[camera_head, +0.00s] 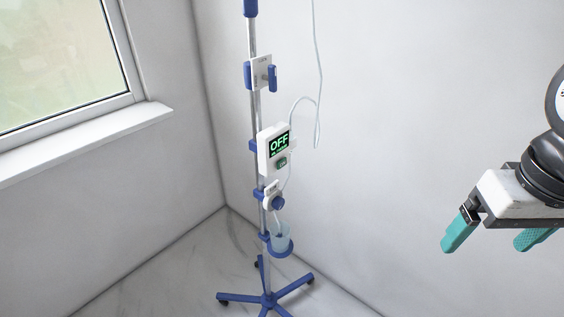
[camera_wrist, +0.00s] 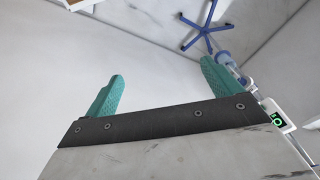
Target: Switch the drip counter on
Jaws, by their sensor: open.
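The drip counter (camera_head: 274,149) is a white box clamped on the drip stand's pole (camera_head: 253,112). Part of the counter (camera_wrist: 281,121) shows at the right edge in the wrist view. My gripper (camera_head: 487,236) is open and empty, well to the right of the counter in the head view. Its two teal fingers (camera_wrist: 160,90) stand wide apart in the wrist view, with nothing between them.
The stand has a blue wheeled base (camera_head: 267,298), a cup in a blue holder (camera_head: 280,250), a blue-knobbed clamp (camera_head: 272,200) and a hanging clear tube (camera_head: 318,80). A window sill (camera_head: 85,140) is at left. The space between my gripper and the stand is clear.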

